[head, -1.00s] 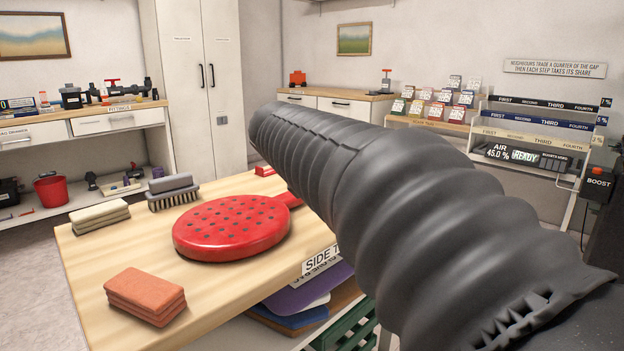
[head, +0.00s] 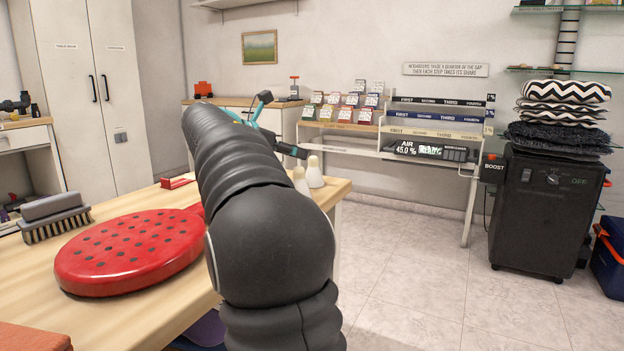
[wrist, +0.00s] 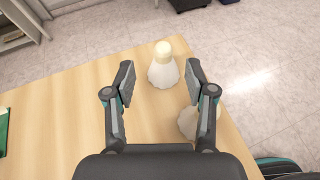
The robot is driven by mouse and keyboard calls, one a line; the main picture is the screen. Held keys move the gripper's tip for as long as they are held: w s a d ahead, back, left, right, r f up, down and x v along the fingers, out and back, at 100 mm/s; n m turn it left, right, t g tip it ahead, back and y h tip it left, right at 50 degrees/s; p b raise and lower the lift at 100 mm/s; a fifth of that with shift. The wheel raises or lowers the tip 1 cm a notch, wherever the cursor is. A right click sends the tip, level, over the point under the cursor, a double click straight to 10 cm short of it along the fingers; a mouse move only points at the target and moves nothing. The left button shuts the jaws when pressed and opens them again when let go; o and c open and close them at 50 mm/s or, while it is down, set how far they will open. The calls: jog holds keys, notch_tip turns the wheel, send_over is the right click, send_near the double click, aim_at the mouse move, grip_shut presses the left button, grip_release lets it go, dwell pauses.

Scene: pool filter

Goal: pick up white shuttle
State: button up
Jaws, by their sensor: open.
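Two white shuttles stand close together at the right end of the wooden table, one on the left (head: 300,180) and one on the right (head: 315,172) in the head view. In the wrist view, one shuttle with a cream cap (wrist: 162,74) stands between and slightly beyond my open fingers. The second shuttle (wrist: 190,124) is nearer, beside and partly behind the right finger. My gripper (wrist: 160,78) is open and empty above the table. In the head view my arm hides much of the gripper; contact with a shuttle cannot be told.
A red perforated paddle (head: 130,250) and a grey brush (head: 55,218) lie on the table (head: 185,312). The table's edge runs close to the shuttles. A black cabinet (head: 545,215) stands at right. The tiled floor between is clear.

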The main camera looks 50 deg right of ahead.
aim_at(312, 156)
jog(key=shift+b+x, duration=0.65)
jog(key=shift+x, duration=3.05)
jog(key=shift+s+r, duration=0.15)
jog(key=shift+s, duration=0.05)
jog(key=c, duration=0.9)
